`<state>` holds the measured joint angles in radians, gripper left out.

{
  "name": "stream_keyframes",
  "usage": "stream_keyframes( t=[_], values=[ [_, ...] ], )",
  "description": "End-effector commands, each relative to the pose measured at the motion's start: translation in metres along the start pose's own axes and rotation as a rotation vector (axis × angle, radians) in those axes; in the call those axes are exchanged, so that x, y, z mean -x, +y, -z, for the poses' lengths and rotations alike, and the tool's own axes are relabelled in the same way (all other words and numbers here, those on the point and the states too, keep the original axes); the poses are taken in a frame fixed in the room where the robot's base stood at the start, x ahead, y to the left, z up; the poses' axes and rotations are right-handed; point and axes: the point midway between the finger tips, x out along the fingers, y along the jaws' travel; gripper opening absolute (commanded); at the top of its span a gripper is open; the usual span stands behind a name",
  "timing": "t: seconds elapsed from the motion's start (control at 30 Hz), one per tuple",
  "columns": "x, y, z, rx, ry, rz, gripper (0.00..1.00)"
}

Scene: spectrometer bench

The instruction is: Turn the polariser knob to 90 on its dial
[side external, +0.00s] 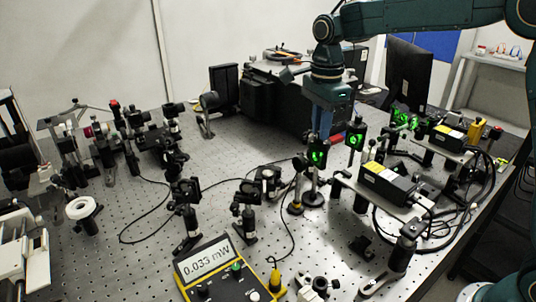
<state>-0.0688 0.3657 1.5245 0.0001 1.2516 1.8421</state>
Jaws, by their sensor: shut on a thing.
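My gripper (323,133) points down from the teal arm and is shut at the top of a black post-mounted optic with a bright green face (318,158), which I take to be the polariser. The knob it grips is hidden between and behind the fingers. The dial marks and pointer are too small to read from here, so I cannot tell the angle. A yellow power meter (216,270) at the front shows 0.033 mW on its display.
A second green-lit mount (356,140) stands close on the right. A black laser box (388,183) with cables is at the right front. Several post-mounted optics crowd the left. A black instrument (275,100) stands behind. Bare breadboard (225,150) shows at middle left.

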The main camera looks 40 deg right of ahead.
Motion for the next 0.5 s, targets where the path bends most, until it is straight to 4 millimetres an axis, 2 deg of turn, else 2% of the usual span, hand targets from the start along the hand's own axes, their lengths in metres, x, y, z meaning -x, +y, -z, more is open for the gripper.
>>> stream_keyframes(
  t=[0.23,0.27,0.33,0.37,0.5],
  values=[
    [0.0017,-0.0005,-0.0001,0.000,-0.001,0.004,0.00],
    [0.0017,-0.0005,-0.0002,0.000,-0.001,0.004,0.22],
    [0.0016,-0.0004,-0.0001,0.000,-0.001,0.004,0.36],
    [0.0014,-0.0004,-0.0001,0.000,-0.001,0.004,0.39],
    [0.0008,-0.0002,-0.0001,0.000,-0.001,0.002,0.39]
  ],
)
